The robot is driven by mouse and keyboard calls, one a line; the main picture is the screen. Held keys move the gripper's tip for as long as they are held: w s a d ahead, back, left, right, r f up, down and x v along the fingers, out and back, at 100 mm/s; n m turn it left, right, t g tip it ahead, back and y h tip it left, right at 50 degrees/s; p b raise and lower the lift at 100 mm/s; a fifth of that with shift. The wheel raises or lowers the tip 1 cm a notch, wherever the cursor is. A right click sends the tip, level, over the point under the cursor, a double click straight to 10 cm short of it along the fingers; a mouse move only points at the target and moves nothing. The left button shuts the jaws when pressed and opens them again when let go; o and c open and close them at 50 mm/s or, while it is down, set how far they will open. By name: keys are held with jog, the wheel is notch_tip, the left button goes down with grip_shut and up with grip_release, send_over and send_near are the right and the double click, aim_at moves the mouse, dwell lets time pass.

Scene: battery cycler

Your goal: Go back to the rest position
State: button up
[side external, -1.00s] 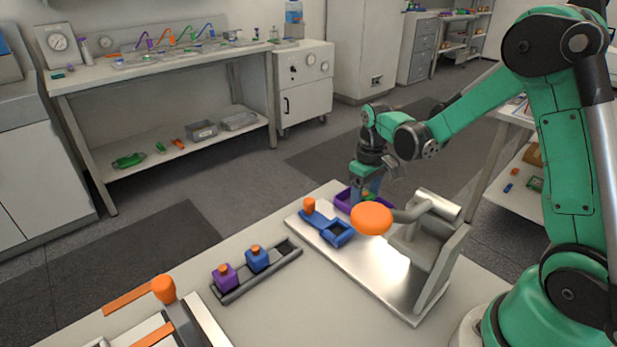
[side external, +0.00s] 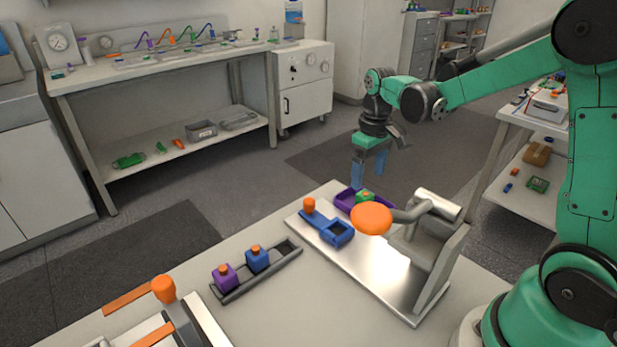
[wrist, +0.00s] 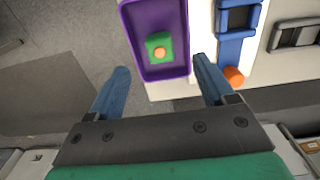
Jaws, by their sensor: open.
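My gripper (side external: 370,172) is open and empty, with its blue fingers pointing down above the purple tray (side external: 345,203). In the wrist view the two fingertips of my gripper (wrist: 162,72) stand apart with nothing between them. A green block with an orange knob (side external: 365,196) sits in the purple tray. In the wrist view the green block (wrist: 153,43) lies inside the purple tray (wrist: 182,70), apart from the fingers.
A press-like fixture with an orange knob (side external: 371,219) stands right of the tray. A blue slide (side external: 322,228) is on the metal plate. A dark rack (side external: 285,252) holds a purple block (side external: 225,277) and a blue block (side external: 257,258).

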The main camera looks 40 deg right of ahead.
jog(key=s+a+r+t, duration=0.6)
jog(key=a+t, duration=0.1)
jog(key=a, duration=0.3)
jog(key=shift+s+a, duration=0.25)
jog(key=shift+s, duration=0.15)
dwell(0.7)
